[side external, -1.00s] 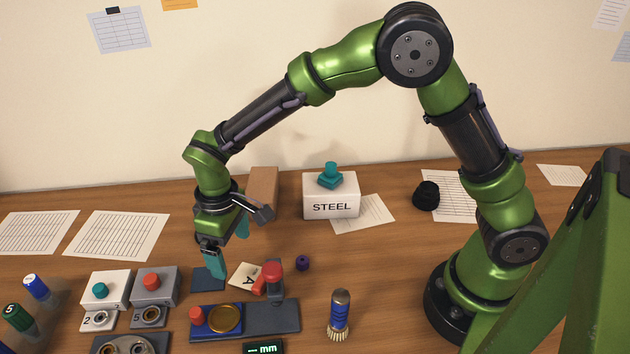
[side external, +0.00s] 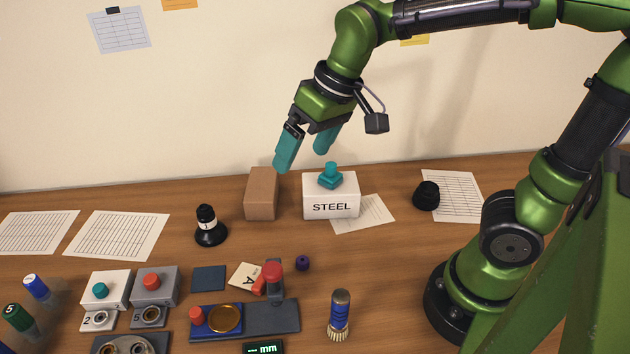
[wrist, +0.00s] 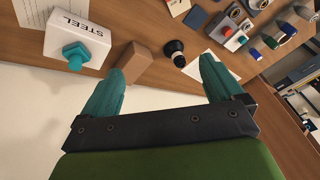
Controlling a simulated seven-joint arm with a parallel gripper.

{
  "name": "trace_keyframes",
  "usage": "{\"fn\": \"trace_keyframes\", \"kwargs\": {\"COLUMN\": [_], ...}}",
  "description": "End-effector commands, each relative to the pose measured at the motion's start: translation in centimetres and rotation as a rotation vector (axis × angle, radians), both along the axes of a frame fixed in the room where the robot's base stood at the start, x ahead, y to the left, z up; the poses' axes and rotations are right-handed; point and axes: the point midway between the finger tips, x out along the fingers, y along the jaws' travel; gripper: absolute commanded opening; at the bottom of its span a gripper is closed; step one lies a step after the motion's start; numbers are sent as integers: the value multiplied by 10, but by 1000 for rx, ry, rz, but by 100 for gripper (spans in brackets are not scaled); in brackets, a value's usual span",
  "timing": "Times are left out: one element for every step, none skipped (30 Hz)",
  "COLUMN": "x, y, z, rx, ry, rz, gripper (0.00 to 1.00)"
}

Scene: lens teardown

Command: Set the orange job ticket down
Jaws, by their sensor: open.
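My gripper (side external: 303,157) is open and empty, raised above the back of the table near the brown block (side external: 262,193) and the white STEEL box (side external: 331,197). In the wrist view its two teal fingers (wrist: 162,66) stand wide apart with nothing between them. I cannot pick out an orange job ticket on the table. An orange paper (side external: 180,4) is on the wall at the top edge, partly cut off. A cream card marked A (side external: 243,274) lies on the table beside the red-topped stand; whether it is the ticket I cannot tell.
A black knobbed piece marked 1 (side external: 208,227) stands left of the brown block. A dark blue pad (side external: 209,278), a gauge base (side external: 262,318) and a blue brush (side external: 339,315) are nearer the front. Paper sheets (side external: 115,235) lie at left.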

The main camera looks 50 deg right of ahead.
Motion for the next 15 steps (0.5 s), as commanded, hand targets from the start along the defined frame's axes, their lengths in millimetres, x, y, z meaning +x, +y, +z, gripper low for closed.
{"fn": "trace_keyframes", "kwargs": {"x": [-16,-24,-35,-41,-48,-55,-60,-65,-69,-72,-74,-76,-77,-78,-78], "y": [-13,-19,-26,-31,-35,-39,-42,-44,-47,-48,-50,-51,-51,-52,-52], "z": [6,7,8,8,7,6,5,4,3,2,1,1,0,0,-1], "rx": [26,42,60,72,84,96,105,112,121,126,130,133,136,137,137], "ry": [-46,-69,-98,-119,-138,-162,-176,-190,-205,-213,-222,-229,-233,-235,-235], "rz": [-57,-87,-127,-153,-179,-209,-229,-246,-266,-277,-286,-295,-301,-304,-307], "gripper": [94,94,94,94,94,94,94,94,94,94,94,94,94,94,94]}}
